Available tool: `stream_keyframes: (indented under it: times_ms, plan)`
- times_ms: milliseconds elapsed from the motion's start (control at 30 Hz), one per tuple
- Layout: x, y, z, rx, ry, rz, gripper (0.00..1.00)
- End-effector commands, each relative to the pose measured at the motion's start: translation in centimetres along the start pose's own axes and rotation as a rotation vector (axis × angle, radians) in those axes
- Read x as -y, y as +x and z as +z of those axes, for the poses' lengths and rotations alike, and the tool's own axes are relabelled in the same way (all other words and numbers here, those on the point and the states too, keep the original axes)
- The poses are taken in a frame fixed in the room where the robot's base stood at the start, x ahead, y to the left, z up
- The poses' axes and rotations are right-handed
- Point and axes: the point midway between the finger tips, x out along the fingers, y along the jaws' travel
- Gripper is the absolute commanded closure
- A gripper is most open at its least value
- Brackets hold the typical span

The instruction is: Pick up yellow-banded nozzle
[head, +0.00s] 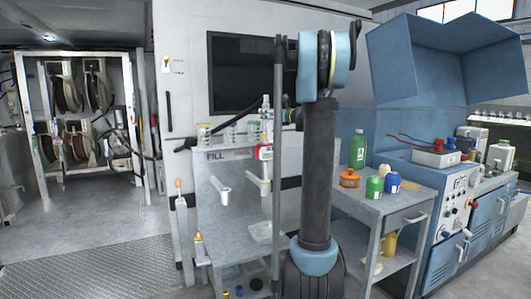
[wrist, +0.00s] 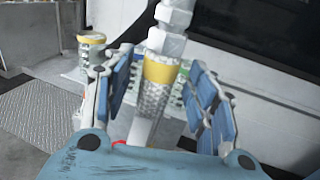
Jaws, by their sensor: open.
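The yellow-banded nozzle (wrist: 158,72) stands upright in the middle of the wrist view. It has a pale hex-shaped top, a yellow band and a knurled silver body below. My gripper (wrist: 160,92) is open, with blue-padded fingers to the left and right of the nozzle. Gaps show between the pads and the nozzle, so it is not gripped. The nozzle's lower end is partly hidden by my gripper's body. In the head view a pale upright fitting (head: 266,112) stands above the fill bench, beside my arm; its band is too small to make out there.
A similar banded knurled piece (wrist: 91,45) stands left of my gripper. The FILL bench (head: 215,180) has several clear cups along its back. A dark screen (head: 235,70) is on the wall behind. A side cart (head: 400,195) with bottles stands right of my arm.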

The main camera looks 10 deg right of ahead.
Motion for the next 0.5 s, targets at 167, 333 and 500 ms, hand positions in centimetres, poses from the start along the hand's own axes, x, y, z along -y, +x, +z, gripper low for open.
stream_keyframes:
  times_ms: [167,333,500]
  plan:
    - [-0.1,1.9,0.0,0.000,0.000,0.001,0.48]
    - [0.0,1.9,0.0,0.000,0.000,0.000,0.48]
    - [0.0,1.9,0.0,0.000,0.000,0.000,0.77]
